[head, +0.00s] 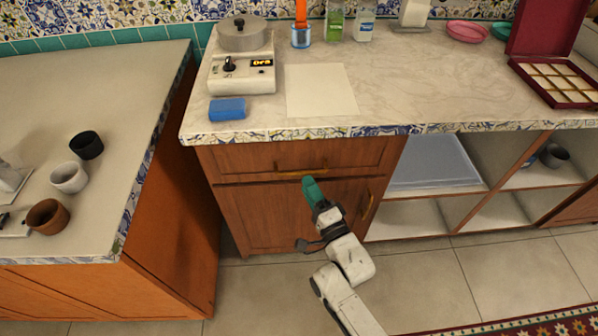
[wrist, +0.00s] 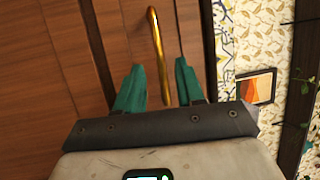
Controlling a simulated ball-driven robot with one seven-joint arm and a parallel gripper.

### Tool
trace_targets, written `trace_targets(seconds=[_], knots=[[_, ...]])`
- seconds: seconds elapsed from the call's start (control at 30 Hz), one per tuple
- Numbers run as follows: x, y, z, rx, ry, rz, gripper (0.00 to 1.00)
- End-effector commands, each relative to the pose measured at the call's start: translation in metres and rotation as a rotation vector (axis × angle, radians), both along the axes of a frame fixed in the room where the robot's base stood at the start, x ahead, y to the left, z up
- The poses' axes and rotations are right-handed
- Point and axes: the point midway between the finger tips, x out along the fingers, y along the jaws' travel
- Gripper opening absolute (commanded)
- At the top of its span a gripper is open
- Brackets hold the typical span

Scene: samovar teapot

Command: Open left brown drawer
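The brown drawer (head: 245,160) is shut, in the cabinet under the counter, left of the open shelves. Its thin gold handle (head: 302,171) runs along the front. My gripper (head: 309,182), with green fingers, is just in front of the handle. In the wrist view the gold handle (wrist: 157,45) runs lengthwise between the two fingers of my gripper (wrist: 159,75). The fingers are open, one on each side of the handle, with a gap to it. I cannot tell how deep the handle sits between them.
A brown door (head: 262,215) with its own gold handle (head: 368,208) is below the drawer. Open shelves (head: 430,215) lie to the right. A side counter (head: 90,110) with several cups juts out at left. A blue block (head: 227,109) lies on the countertop near its edge.

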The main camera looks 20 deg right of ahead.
Motion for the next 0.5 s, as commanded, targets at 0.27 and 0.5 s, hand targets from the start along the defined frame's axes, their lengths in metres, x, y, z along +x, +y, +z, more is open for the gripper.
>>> trace_targets(seconds=[0.27,0.5], knots=[[0.043,0.003,0.008,-0.002,0.000,0.000,0.38],[0.055,0.005,0.009,-0.002,0.001,0.000,0.38]])
